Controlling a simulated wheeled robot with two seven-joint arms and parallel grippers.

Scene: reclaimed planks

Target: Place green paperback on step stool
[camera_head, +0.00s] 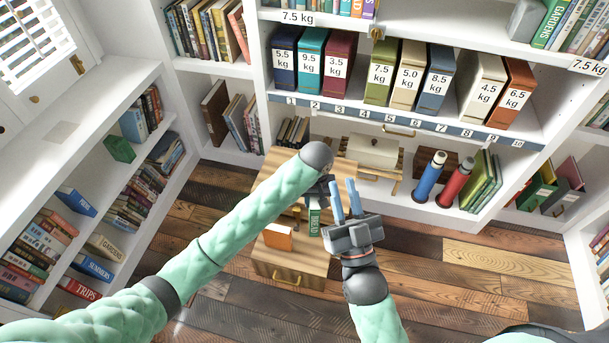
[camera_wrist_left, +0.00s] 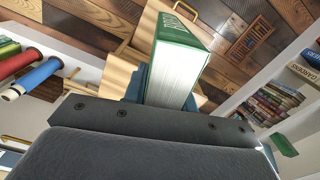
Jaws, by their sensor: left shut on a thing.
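The green paperback (camera_head: 315,222) is upright in the head view, over the wooden piece that looks like the step stool (camera_head: 318,262). My left gripper (camera_head: 322,190) is shut on the paperback, gripping its upper end. In the left wrist view the paperback (camera_wrist_left: 180,58) stands out from the jaws, its cover and white page edges showing. Light wood of the stool (camera_wrist_left: 118,75) shows beyond it. I cannot tell whether the paperback touches the stool. My right gripper (camera_head: 346,198) is beside it on the right, its two blue fingers apart and empty.
An orange book (camera_head: 279,237) stands on the stool left of the paperback. A blue bottle (camera_head: 429,176) and a red bottle (camera_head: 454,183) stand on the low shelf to the right. Bookshelves line the left and back. Plank floor (camera_head: 450,275) is clear at right.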

